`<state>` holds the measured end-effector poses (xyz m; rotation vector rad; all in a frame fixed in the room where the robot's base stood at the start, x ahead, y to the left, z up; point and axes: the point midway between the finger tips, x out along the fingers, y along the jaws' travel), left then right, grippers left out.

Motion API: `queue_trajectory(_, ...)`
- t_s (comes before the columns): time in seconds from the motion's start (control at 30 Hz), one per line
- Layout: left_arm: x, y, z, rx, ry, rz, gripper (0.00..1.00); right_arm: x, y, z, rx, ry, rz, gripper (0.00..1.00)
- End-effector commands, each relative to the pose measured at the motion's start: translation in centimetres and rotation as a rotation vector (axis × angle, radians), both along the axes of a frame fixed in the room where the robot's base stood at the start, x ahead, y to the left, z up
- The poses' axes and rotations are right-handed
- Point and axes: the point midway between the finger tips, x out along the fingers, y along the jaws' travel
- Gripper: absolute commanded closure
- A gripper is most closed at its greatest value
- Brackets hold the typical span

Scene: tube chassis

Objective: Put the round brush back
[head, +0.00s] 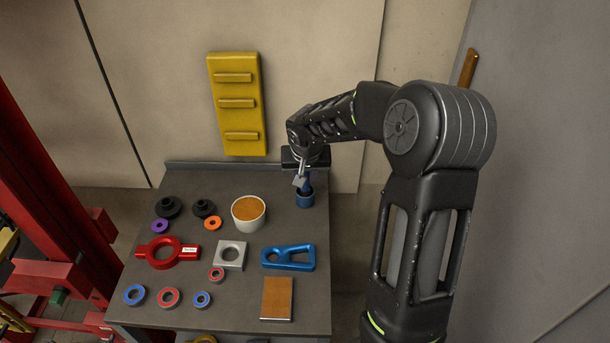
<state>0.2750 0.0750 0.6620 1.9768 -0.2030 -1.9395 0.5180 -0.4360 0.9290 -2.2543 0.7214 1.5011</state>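My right gripper (303,181) points down at the back right of the table, directly above a small blue cylinder (305,200). A narrow blue upright piece (308,182) shows at the fingers, above the cylinder. It may be the handle of the round brush, but no bristles show and I cannot tell for sure. The fingers and wrist cover much of this spot, so I cannot tell if they are closed on the piece or if it stands in the cylinder. My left gripper is out of view.
The grey table (220,318) holds a white bowl (250,222) with orange-brown content, a red ring tool (160,253), a blue bracket (288,257), a brown-topped block (277,299) and several rings. A yellow panel (236,118) hangs behind. A red frame (45,190) stands left.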

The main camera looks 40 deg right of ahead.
Motion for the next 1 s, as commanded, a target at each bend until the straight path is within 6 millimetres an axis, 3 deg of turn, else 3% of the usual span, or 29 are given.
queue_trajectory(0.13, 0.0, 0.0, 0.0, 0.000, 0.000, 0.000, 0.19, 0.0, 0.0, 0.0, 0.000, 0.000, 0.000, 0.60)
queue_trajectory(0.57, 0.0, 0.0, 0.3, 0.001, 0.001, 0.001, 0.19, -0.1, 0.1, 0.7, 0.000, -0.002, 0.000, 0.60)
queue_trajectory(0.77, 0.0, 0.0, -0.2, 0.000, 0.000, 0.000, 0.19, -1.0, 0.8, 3.6, -0.001, -0.006, 0.001, 0.60)
queue_trajectory(1.0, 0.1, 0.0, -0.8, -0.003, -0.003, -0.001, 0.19, -2.6, 1.9, 8.3, 0.000, -0.006, 0.000, 0.60)
